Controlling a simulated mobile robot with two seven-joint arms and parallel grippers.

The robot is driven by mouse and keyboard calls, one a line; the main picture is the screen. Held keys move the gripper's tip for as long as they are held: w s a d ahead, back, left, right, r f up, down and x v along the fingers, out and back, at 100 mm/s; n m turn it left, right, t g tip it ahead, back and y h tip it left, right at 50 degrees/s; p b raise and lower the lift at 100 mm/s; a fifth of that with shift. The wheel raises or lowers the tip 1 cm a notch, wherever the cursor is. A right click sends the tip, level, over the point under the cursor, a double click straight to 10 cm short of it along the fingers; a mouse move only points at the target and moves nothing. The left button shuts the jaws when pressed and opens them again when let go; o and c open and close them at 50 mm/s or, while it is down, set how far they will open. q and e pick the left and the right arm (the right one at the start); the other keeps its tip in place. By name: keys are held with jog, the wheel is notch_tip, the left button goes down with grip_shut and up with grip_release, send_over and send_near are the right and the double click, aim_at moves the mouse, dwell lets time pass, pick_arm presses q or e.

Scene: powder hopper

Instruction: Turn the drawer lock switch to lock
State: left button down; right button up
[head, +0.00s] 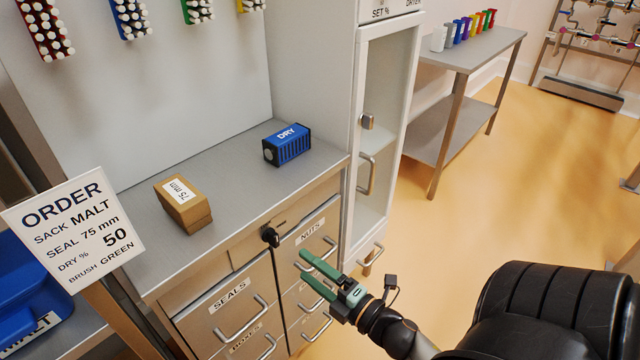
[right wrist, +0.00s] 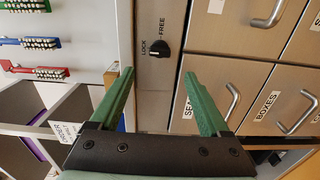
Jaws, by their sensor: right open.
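The drawer lock switch (head: 270,236) is a black knob on the cabinet front, on the strip above the drawers. My right gripper (head: 303,262) is open and empty, in front of the drawers, to the right of and slightly below the knob in the head view. In the right wrist view its green fingers (right wrist: 158,73) are spread, with the knob beyond the gap between their tips, apart from both. My left gripper is out of view.
Drawers with protruding handles (head: 240,318) lie below the switch. A brown box (head: 184,205) and a blue DRY block (head: 287,144) stand on the grey counter (head: 235,185). A white cabinet (head: 385,130) rises to the right. An order sign (head: 73,226) stands at left.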

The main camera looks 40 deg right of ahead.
jog(key=shift+s+d, duration=0.1)
jog(key=shift+s, duration=1.15)
jog(key=s+a+f+m+g+p, duration=0.3)
jog(key=a+m, duration=0.3)
jog(key=m, duration=0.2)
jog(key=s+a+f+m+g+y+p, duration=0.1)
jog(key=s+a+f+m+g+p, duration=0.3)
jog(key=a+m, duration=0.3)
jog(key=shift+a+f+m+g+p, duration=0.15)
jog(key=shift+f+m+g+p, duration=0.55)
jog(key=shift+m+g, duration=0.1)
